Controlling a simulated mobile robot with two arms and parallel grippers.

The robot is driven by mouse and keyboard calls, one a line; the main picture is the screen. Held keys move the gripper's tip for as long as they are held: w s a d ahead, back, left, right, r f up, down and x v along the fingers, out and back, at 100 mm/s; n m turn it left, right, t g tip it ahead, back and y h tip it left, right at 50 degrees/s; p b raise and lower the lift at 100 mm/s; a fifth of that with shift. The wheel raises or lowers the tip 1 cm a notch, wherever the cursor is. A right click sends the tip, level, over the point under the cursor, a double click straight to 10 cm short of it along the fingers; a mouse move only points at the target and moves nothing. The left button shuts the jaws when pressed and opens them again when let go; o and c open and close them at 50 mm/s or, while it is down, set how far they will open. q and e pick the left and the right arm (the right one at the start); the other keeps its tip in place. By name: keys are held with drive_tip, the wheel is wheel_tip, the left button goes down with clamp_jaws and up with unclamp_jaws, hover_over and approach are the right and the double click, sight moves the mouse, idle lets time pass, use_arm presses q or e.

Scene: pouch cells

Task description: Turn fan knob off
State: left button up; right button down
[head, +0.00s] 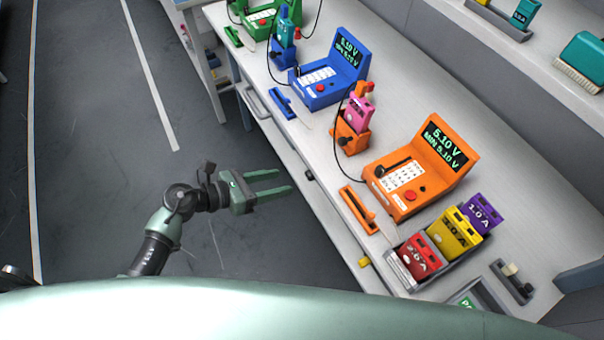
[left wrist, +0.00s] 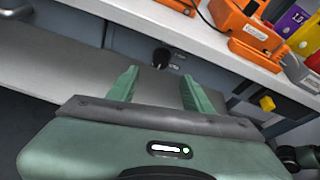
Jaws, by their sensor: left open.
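My left gripper (head: 287,182) is open and empty, held out over the floor beside the bench's front edge. In the left wrist view its two green fingers (left wrist: 160,84) stand apart, pointing at the bench front. A small black knob (head: 309,175) sits on the bench front just beyond the fingertips. In the left wrist view the black knob (left wrist: 161,57) lies between and beyond the fingers, apart from them, with small unreadable marks beside it. A yellow knob (head: 364,261) sits farther along the same front. Which knob is the fan's, and the knob's setting, I cannot tell. My right gripper is not in view.
The bench top (head: 330,150) holds orange (head: 405,190) and blue (head: 320,92) testers, and a grey tray (head: 400,273) with red, yellow and purple cells. A drawer handle (head: 256,103) sticks out of the front. The floor (head: 100,150) on the left is clear.

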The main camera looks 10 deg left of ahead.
sight(307, 177)
use_arm(q)
drive_tip(key=shift+m, duration=0.5)
drive_tip(key=x, duration=0.6)
drive_tip(key=shift+d+p, duration=0.15)
drive_tip(key=shift+p, duration=0.25)
drive_tip(key=shift+w+d+f, duration=0.3)
drive_tip(key=shift+d, duration=0.15)
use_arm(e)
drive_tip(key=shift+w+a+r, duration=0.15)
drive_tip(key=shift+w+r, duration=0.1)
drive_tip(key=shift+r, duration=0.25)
use_arm(q)
clamp_jaws()
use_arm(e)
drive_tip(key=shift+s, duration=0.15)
